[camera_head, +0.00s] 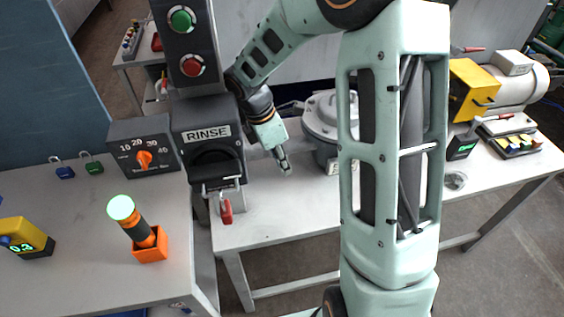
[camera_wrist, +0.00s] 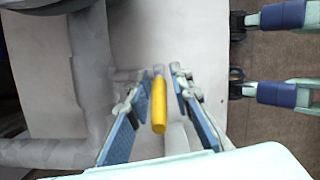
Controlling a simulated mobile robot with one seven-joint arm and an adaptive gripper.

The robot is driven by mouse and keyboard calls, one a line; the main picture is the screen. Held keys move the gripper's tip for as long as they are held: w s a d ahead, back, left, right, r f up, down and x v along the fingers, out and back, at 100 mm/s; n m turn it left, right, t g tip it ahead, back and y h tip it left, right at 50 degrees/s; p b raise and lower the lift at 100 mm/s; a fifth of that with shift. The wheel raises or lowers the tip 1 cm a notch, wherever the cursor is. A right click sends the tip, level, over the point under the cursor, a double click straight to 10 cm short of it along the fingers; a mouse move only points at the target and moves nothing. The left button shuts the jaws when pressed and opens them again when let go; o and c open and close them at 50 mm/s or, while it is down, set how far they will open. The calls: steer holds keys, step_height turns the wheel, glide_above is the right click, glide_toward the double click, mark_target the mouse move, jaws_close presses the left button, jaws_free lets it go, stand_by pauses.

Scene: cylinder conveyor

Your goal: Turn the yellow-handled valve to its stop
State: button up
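The yellow valve handle (camera_wrist: 159,105) shows in the wrist view as a short bar, pointing from the pale bench surface toward the camera side. My gripper (camera_wrist: 160,80) is open, with one blue-padded finger on each side of the handle. A gap shows between the handle and each finger, so I see no contact. In the head view my gripper (camera_head: 284,165) is low over the middle bench, left of the grey round housing (camera_head: 322,120). The yellow handle and the valve body cannot be made out in the head view.
The RINSE box (camera_head: 208,140) with a red padlock (camera_head: 226,210) stands close left of my gripper. A dial box (camera_head: 143,147) and an orange holder (camera_head: 150,245) are further left. A yellow-ended motor (camera_head: 500,88) is at right. The bench front (camera_head: 285,218) is clear.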

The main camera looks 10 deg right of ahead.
steer(key=shift+o, duration=0.6)
steer(key=shift+w+r, duration=0.1)
steer(key=shift+r, duration=0.2)
step_height(320, 180, up, 9)
steer(key=shift+r, duration=0.2)
steer(key=shift+c, duration=0.3)
